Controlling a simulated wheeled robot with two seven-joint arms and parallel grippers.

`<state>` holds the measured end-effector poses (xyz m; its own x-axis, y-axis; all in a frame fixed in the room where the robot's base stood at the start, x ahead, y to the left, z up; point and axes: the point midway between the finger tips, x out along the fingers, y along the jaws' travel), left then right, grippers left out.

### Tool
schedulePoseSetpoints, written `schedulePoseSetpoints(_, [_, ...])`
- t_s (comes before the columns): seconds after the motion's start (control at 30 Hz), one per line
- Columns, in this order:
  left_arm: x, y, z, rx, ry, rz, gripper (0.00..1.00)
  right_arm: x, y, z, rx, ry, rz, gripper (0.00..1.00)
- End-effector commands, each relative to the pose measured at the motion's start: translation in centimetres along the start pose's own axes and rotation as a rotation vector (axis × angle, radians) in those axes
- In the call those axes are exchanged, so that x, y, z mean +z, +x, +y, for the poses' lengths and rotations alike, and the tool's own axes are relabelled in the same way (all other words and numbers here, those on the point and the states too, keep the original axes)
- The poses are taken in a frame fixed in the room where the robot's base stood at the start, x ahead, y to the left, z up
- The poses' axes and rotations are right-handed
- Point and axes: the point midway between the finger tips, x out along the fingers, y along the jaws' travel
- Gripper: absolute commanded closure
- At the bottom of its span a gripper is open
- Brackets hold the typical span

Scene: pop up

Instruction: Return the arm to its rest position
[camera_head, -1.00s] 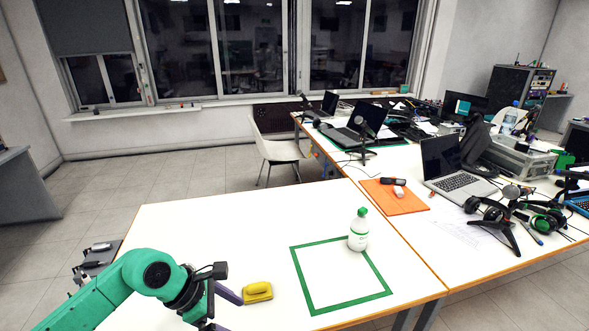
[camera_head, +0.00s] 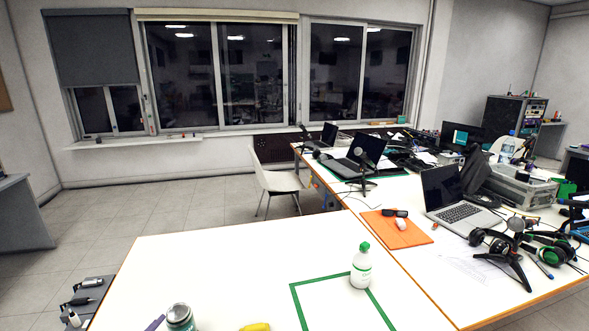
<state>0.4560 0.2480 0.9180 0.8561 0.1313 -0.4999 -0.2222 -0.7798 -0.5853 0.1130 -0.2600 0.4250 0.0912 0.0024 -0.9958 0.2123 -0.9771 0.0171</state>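Neither of my grippers shows clearly, and no arm link is in sight. A small purple strip (camera_head: 155,322) shows at the bottom edge; I cannot tell whether it is a fingertip or a loose thing. Beside it is a teal cylinder with a grey top (camera_head: 180,316), cut off by the frame. The yellow object (camera_head: 256,327) is partly in view at the bottom edge on the white table (camera_head: 220,265). A white bottle with a green cap (camera_head: 361,268) stands upright on the table at the green tape square (camera_head: 322,278).
An orange mat (camera_head: 393,232) with small items lies right of the bottle. A laptop (camera_head: 455,200), headphones (camera_head: 490,240) and other gear crowd the right table. A white chair (camera_head: 274,183) stands behind. The near table's left middle is clear.

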Motion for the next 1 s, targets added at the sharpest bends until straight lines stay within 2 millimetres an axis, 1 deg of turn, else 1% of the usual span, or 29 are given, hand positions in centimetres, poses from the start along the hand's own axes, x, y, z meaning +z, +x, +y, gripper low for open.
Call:
schedulePoseSetpoints(0.03, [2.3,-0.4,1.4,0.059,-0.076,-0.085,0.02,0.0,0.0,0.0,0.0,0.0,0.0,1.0])
schedulePoseSetpoints(0.1, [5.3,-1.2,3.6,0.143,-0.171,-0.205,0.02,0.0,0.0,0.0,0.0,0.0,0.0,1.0])
schedulePoseSetpoints(0.2, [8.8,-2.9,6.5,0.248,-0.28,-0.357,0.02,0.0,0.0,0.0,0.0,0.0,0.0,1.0])
schedulePoseSetpoints(0.27, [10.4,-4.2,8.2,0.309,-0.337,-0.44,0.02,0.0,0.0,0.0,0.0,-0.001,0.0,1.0])
schedulePoseSetpoints(0.3, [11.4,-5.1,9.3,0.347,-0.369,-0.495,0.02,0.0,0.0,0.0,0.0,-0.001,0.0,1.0])
schedulePoseSetpoints(0.37, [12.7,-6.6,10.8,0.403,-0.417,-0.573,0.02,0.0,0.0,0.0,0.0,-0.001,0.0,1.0])
schedulePoseSetpoints(0.4, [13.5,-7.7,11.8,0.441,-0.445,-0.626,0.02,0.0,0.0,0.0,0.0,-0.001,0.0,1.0])
schedulePoseSetpoints(0.5, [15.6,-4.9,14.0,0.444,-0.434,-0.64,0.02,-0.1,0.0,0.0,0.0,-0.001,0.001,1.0])
schedulePoseSetpoints(0.57, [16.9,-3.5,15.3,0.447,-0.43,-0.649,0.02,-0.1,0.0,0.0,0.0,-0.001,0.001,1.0])
schedulePoseSetpoints(0.67, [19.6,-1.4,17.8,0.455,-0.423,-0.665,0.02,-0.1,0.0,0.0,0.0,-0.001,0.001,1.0])
schedulePoseSetpoints(0.77, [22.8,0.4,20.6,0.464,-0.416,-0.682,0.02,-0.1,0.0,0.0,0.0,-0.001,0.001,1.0])
schedulePoseSetpoints(0.87, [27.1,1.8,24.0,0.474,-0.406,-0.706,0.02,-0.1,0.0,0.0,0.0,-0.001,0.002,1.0])
schedulePoseSetpoints(0.9, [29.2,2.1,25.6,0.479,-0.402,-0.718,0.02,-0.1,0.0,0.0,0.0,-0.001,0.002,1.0])
schedulePoseSetpoints(0.97, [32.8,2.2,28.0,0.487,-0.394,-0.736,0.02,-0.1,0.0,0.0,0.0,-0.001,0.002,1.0])
schedulePoseSetpoints(1.0, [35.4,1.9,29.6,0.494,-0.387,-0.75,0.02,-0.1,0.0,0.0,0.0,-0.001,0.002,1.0])
